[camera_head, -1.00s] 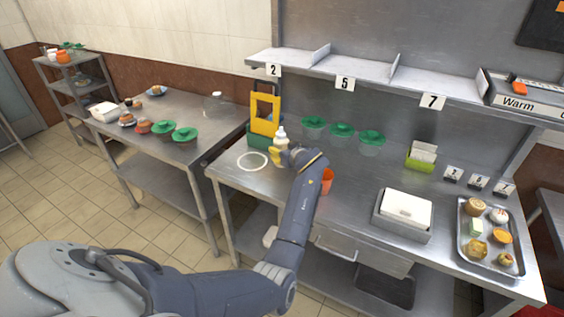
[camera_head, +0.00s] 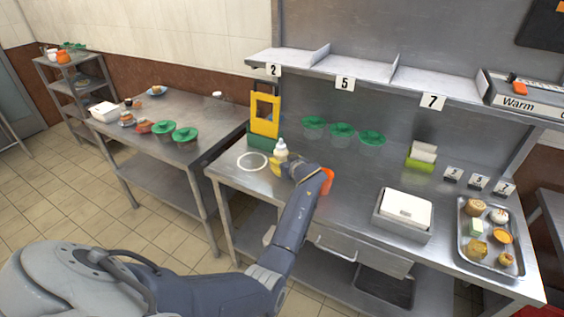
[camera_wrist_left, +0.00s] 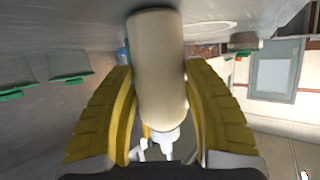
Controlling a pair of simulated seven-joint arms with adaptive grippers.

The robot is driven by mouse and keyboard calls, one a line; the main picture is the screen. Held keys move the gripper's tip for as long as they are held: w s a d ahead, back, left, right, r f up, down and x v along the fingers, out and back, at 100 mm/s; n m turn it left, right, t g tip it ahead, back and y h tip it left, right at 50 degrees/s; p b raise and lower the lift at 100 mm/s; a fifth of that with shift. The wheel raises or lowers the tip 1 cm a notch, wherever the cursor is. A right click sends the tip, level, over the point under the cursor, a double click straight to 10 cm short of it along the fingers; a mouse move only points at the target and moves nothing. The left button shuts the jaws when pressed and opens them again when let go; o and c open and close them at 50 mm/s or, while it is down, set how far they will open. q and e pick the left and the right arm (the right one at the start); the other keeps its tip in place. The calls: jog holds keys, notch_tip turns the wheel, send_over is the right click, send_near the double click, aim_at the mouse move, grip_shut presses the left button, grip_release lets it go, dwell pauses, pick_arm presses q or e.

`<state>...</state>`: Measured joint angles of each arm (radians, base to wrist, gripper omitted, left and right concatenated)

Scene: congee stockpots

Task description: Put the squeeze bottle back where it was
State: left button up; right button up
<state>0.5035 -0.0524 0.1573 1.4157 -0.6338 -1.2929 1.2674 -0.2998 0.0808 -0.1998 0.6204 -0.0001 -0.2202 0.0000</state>
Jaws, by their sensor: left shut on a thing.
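The squeeze bottle (camera_head: 281,150) is cream-white with a pale nozzle, upright near the left end of the steel counter. In the left wrist view the bottle (camera_wrist_left: 158,65) stands between both yellow fingers, nozzle toward the bottom of the picture. My left gripper (camera_head: 278,165) is shut on it. The bottle's base is close to the counter; I cannot tell whether it touches. A white ring (camera_head: 240,164) marked on the counter lies just left of the gripper, and the bottle is outside it. My right gripper is not in view.
An orange cup (camera_head: 327,181) stands right beside my left wrist. A yellow and green holder (camera_head: 264,116) is behind the bottle. Several green-lidded containers (camera_head: 342,130) line the back. A white box (camera_head: 405,209) and a tray of food (camera_head: 466,246) are farther right.

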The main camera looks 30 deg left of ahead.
pick_arm(q)
jog(key=shift+f, duration=0.1)
jog(key=o, duration=0.8)
jog(key=shift+v, duration=3.85)
jog(key=shift+a, duration=0.1)
